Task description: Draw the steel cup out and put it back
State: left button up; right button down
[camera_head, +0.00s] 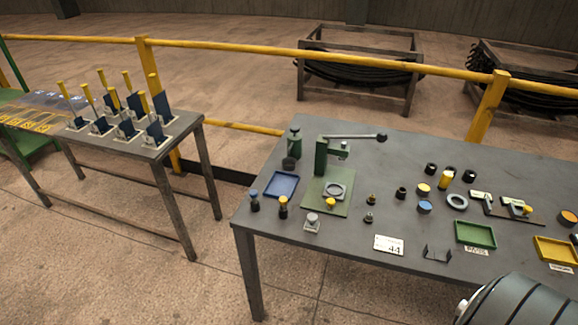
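I cannot clearly pick out a steel cup. The most likely thing is a small silver-grey round piece (312,218) on a pale block near the front left edge of the dark table; it is too small to tell whether it is a hollow cup. A steel ring (335,190) lies on the green base plate (318,203) of a hand press (321,157). A grey ring (457,201) lies farther right on the table. Neither of my grippers shows in this view.
The dark table (375,222) also bears a blue tray (281,185), a green tray (476,234), a yellow tray (555,250) and several small pieces. A side table (165,152) at left holds upright yellow-handled tools. A yellow railing (270,49) runs behind. Part of my arm covers the lower right corner.

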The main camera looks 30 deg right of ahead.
aim_at(289, 169)
jog(key=i+l+z, duration=0.15)
jog(key=l+z, duration=0.15)
jog(key=i+l+z, duration=0.3)
jog(key=l, duration=0.15)
jog(key=i+l+z, duration=0.15)
jog(key=l+z, duration=0.15)
jog(key=l, duration=0.1)
